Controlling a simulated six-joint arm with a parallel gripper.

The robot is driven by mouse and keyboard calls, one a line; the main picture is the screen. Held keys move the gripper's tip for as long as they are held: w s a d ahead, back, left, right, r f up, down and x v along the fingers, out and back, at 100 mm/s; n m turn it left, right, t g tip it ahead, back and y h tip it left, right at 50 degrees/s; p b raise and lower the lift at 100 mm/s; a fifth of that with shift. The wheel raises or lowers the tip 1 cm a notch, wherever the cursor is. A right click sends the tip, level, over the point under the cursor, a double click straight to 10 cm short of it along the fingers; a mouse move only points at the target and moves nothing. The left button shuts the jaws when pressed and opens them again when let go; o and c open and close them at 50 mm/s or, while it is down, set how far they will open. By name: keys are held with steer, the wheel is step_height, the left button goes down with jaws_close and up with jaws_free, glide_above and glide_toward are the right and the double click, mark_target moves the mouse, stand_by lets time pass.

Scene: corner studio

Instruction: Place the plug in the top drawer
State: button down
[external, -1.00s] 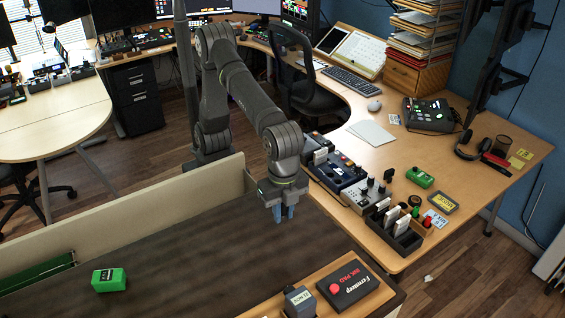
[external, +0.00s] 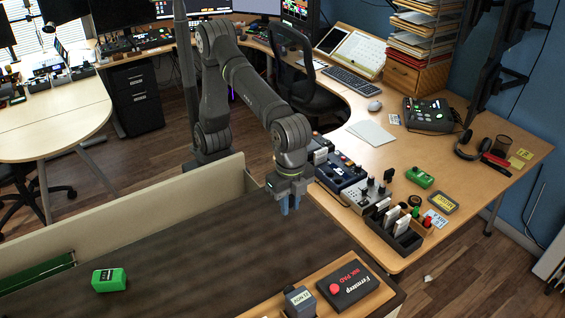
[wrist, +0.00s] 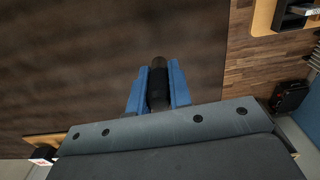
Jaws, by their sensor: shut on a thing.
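My gripper (external: 290,204) hangs above the far right part of the dark tabletop (external: 190,235), pointing down. In the wrist view its two blue fingers (wrist: 158,68) are shut on a dark, rounded thing, likely the plug (wrist: 158,90). The fingers and hand hide part of it, and it is hard to make out in the external view. No open drawer is clearly visible. A dark drawer cabinet (external: 136,92) stands far back at left. A wooden unit (external: 404,78) sits under the paper trays at the back right. I cannot tell which holds the top drawer.
A green box (external: 109,280) lies on the dark tabletop at left. A beige panel (external: 150,206) borders the tabletop. The right desk is cluttered with devices.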

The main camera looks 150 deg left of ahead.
steer(key=s+d, duration=0.3)
steer(key=s+d+n, duration=0.1)
steer(key=s+d, duration=0.3)
steer(key=s+d+n, duration=0.1)
steer(key=s+d, duration=0.2)
steer(key=d, duration=0.1)
steer(key=shift+s+r, duration=0.25)
steer(key=shift+s, duration=0.05)
steer(key=s+d+f+n, duration=0.1)
steer(key=s+d+n, duration=0.15)
steer(key=s, duration=0.35)
steer(key=s+d+f+n, duration=0.1)
steer(key=s+f+n, duration=0.4)
steer(key=f, duration=0.6)
steer(key=s+d+f+n, duration=0.25)
steer(key=s+f, duration=0.45)
steer(key=f, duration=0.4)
steer(key=shift+w+d+f+n, duration=0.15)
steer(key=shift+w+f+n, duration=0.6)
steer(key=shift+f, duration=1.65)
steer(key=shift+w+d+f+n, duration=0.15)
steer(key=shift+w+f, duration=1.15)
steer(key=shift+f, duration=1.1)
steer(key=shift+w+d+f+n, duration=0.15)
steer(key=shift+w+f+n, duration=0.25)
steer(key=shift+w+f, duration=1.3)
steer(key=shift+s+f, duration=0.7)
steer(key=shift+f, duration=0.15)
steer(key=c, duration=1.6)
jaws_free()
